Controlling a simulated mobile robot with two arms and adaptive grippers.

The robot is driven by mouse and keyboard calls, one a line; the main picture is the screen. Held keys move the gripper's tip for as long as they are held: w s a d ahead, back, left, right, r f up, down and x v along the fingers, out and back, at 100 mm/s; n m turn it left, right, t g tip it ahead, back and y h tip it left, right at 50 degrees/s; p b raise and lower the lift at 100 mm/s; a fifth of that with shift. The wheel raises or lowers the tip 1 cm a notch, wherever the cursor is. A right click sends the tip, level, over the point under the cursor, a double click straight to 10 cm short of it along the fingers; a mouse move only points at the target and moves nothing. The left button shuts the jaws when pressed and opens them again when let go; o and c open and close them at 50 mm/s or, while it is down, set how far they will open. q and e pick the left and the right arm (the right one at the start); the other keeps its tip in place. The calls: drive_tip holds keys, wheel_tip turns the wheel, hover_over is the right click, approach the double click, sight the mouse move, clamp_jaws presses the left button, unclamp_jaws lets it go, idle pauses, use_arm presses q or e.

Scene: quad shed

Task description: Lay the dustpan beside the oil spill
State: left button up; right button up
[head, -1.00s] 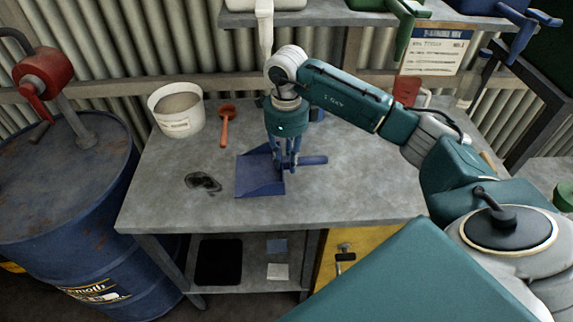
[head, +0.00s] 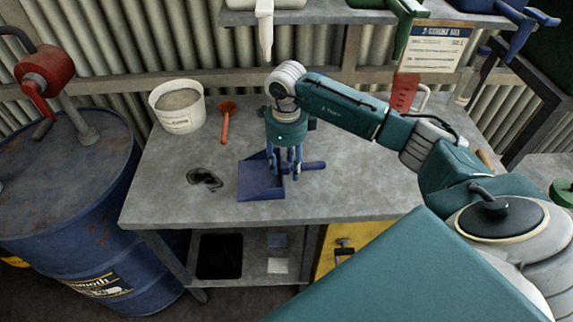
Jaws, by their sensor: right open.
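The blue dustpan (head: 262,185) lies on the grey workbench (head: 330,203), its pan toward the left and its handle (head: 313,166) pointing right. The dark oil spill (head: 204,179) is on the bench just left of the dustpan, with a narrow strip of bare bench between them. My right gripper (head: 284,174) points down over the dustpan where the pan meets the handle. Its fingers are open, one on each side of that part. I cannot tell whether they touch it. My left gripper is not in view.
A red measuring jug (head: 405,92) and a clear bottle (head: 466,88) are at the back right. A blue drum (head: 62,190) stands left of the bench.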

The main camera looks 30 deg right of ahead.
sight(286, 165)
wheel_tip(286, 165, up, 7)
drive_tip(key=shift+f+b, duration=0.1)
drive_tip(key=shift+b, duration=1.1)
drive_tip(key=shift+r, duration=0.5)
drive_tip(key=shift+f, duration=0.1)
